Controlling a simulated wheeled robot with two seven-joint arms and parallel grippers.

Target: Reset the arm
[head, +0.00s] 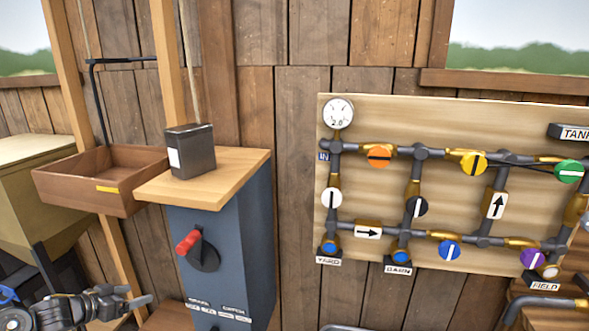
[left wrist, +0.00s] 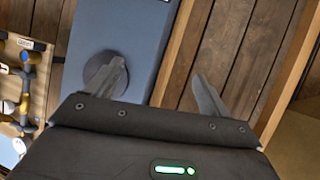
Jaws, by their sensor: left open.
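My left gripper (head: 140,300) is at the lower left of the head view, in front of and below the blue cabinet's left side. In the left wrist view its two fingers (left wrist: 160,85) are spread apart with nothing between them. A dark round knob with a red-tipped handle (head: 190,243) is on the blue cabinet (head: 240,240). In the left wrist view a round dark knob (left wrist: 103,72) shows behind one finger, partly hidden; I see no contact. My right gripper is not in view.
A wooden-topped cabinet carries a dark box (head: 190,150). A brown wooden tray (head: 100,180) hangs to its left, by a tan crate (head: 35,190). A pipe board (head: 450,120) with coloured valves and a gauge is on the plank wall at right. Upright posts stand by the tray.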

